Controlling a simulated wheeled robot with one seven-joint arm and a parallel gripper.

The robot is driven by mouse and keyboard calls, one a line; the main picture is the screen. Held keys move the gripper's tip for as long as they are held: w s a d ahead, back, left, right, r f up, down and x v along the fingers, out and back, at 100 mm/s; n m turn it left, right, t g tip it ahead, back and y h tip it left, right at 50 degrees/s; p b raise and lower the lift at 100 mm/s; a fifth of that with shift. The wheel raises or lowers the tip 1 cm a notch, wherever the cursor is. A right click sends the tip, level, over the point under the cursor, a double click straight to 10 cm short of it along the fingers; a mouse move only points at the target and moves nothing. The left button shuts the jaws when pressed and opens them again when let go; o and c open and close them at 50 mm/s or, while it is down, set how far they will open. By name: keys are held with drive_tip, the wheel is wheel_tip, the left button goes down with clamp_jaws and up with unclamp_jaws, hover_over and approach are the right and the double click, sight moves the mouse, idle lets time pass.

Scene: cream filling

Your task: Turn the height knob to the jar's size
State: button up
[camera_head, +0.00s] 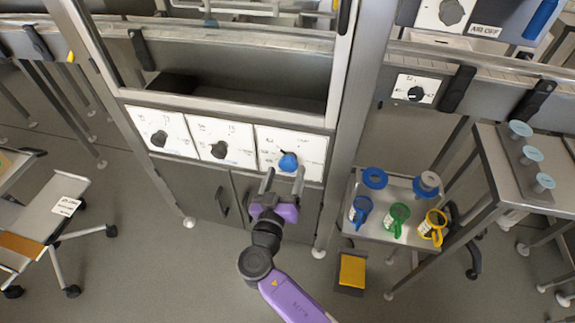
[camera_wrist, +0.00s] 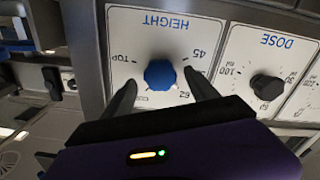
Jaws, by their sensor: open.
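The blue height knob (camera_head: 288,161) is on the rightmost of three white panels on the machine's front. In the wrist view the knob (camera_wrist: 160,74) shows upside down under HEIGHT, with TOP, 45 and 62 readable around it. Its pointer direction is not clear. My gripper (camera_head: 284,174) is open in front of the panel. In the wrist view its fingers (camera_wrist: 160,78) stand on either side of the knob; I cannot tell whether they touch it. Blue (camera_head: 361,209), green (camera_head: 398,218) and yellow (camera_head: 432,226) handled, jar-like vessels stand on a side tray.
The black dose knob (camera_head: 219,150) is beside the height panel, and another black knob (camera_head: 159,138) is farther left. A metal post (camera_head: 352,120) rises right of the panels. Blue ring-like parts (camera_head: 375,178) lie on the tray (camera_head: 377,236). A yellow pad (camera_head: 352,270) is on the floor.

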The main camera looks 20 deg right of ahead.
sight(288, 168)
drive_tip(key=shift+x, duration=1.6)
drive_tip(key=c, duration=1.4)
drive_tip(key=shift+o, duration=0.2)
